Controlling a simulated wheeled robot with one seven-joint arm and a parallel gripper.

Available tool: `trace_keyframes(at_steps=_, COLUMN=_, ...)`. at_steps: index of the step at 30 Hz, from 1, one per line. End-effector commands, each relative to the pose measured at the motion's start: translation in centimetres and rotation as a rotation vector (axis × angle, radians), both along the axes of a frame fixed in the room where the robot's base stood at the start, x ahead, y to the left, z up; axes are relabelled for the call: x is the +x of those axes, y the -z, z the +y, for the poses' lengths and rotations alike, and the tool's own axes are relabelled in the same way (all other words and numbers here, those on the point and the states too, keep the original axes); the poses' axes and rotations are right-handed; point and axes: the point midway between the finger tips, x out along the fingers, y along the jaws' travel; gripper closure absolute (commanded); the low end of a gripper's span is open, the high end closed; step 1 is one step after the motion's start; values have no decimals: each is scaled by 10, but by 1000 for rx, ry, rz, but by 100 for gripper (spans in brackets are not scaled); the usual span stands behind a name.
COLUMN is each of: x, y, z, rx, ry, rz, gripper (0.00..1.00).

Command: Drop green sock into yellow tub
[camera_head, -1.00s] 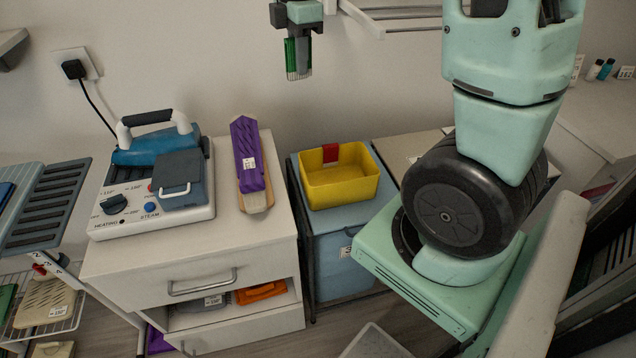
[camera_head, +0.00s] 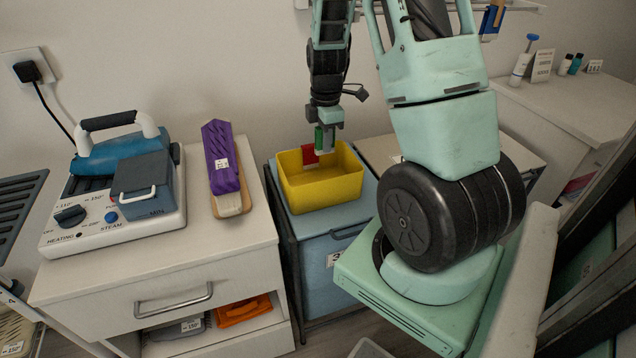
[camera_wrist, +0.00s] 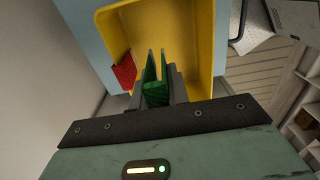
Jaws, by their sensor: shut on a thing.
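My gripper (camera_head: 325,140) points down at the tub's back part, near the red tag. It is shut on the green sock (camera_head: 319,138), of which only a small part shows between the fingers. In the wrist view the green sock (camera_wrist: 156,92) sits between the fingers, and the yellow tub (camera_wrist: 190,22) lies beyond them. The visible tub floor is bare. I cannot tell how far the fingertips are above the rim.
The blue bin (camera_head: 335,245) carries the tub. Left of it, a white cabinet (camera_head: 150,255) holds a steam iron station (camera_head: 120,185) and a purple-covered board (camera_head: 222,160). A white counter (camera_head: 580,105) is at the right. The wall is close behind the tub.

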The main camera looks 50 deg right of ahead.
Motion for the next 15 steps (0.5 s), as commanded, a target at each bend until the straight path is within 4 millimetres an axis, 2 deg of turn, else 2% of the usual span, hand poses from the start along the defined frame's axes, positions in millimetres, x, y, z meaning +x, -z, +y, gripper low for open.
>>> trace_keyframes(at_steps=9, x=0, y=39, z=0, rx=0, ry=1, rz=2, gripper=100)
trace_keyframes(at_steps=15, x=0, y=53, z=1, rx=0, ry=-1, rz=1, gripper=100)
